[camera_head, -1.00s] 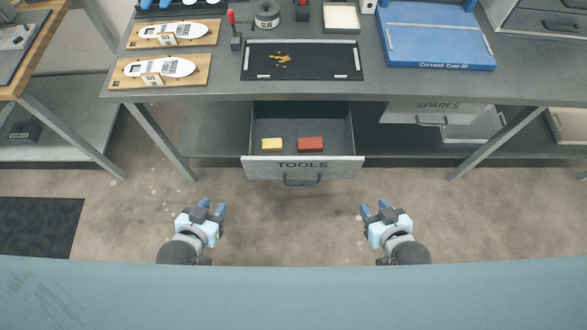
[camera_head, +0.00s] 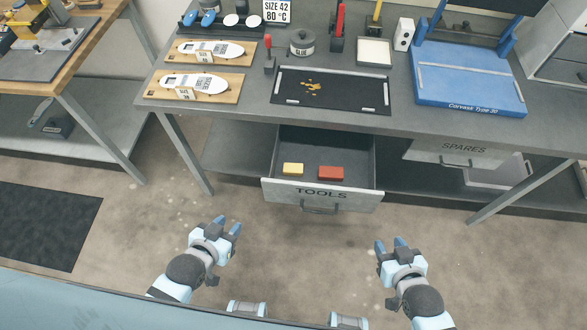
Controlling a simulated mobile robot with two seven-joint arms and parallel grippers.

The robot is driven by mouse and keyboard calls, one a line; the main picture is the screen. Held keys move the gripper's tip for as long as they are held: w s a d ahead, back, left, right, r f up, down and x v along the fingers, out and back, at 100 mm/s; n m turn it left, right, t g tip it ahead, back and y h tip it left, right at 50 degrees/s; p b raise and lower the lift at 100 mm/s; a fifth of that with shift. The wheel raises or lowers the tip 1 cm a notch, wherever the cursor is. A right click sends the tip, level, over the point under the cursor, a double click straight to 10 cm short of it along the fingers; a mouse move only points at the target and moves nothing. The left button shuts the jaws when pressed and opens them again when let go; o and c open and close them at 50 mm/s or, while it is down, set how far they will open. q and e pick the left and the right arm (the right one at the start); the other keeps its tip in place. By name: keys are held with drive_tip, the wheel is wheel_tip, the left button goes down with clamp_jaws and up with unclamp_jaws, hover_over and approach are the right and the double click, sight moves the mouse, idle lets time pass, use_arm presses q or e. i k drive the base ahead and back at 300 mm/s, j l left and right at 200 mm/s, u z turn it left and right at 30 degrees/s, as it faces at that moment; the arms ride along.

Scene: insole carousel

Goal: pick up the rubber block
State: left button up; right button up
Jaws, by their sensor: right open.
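Neither is labelled, so I cannot tell which is the rubber block. My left gripper (camera_head: 228,221) is open and empty, in front of the drawer and to its left. My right gripper (camera_head: 391,242) is open and empty, in front of the drawer and to its right. Both are apart from the blocks.
The workbench (camera_head: 246,116) overhangs the back of the drawer. On it are a black mat (camera_head: 345,98) with yellow bits, two wooden boards with white insoles and a blue press (camera_head: 470,90). The SPARES drawer (camera_head: 462,153) is to the right. The floor before the drawer is clear.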

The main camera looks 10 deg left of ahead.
sight(295, 170)
drive_tip(key=i+l+u, duration=0.1)
drive_tip(key=i+l, duration=0.15)
drive_tip(key=i+l+u, duration=0.1)
drive_tip(key=l, duration=0.35)
drive_tip(key=i+l, duration=0.3)
drive_tip(key=l+u, duration=0.05)
